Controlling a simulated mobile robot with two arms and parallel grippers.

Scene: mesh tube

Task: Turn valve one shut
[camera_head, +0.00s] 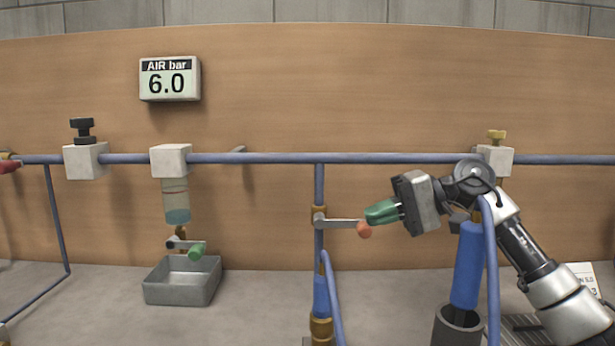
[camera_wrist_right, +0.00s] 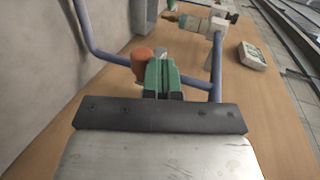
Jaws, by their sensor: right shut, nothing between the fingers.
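A lever valve (camera_head: 319,218) sits on the vertical blue pipe in the middle of the head view. No number on it can be read. Its grey lever points right, across the pipe, and ends in an orange knob (camera_head: 364,231). My right gripper (camera_head: 368,214) has green fingers that are shut and empty. The fingertips are beside the knob, slightly above it in the head view. In the right wrist view the orange knob (camera_wrist_right: 143,62) is just left of the green fingers (camera_wrist_right: 160,78). Whether they touch, I cannot tell. My left gripper is not in view.
A horizontal blue pipe (camera_head: 270,158) runs along the wooden wall. A filter bowl (camera_head: 176,200) with a green-handled drain (camera_head: 197,250) hangs over a grey tray (camera_head: 165,290). A display (camera_head: 170,79) reads 6.0. A blue cylinder (camera_head: 467,265) and hose stand near my right arm.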

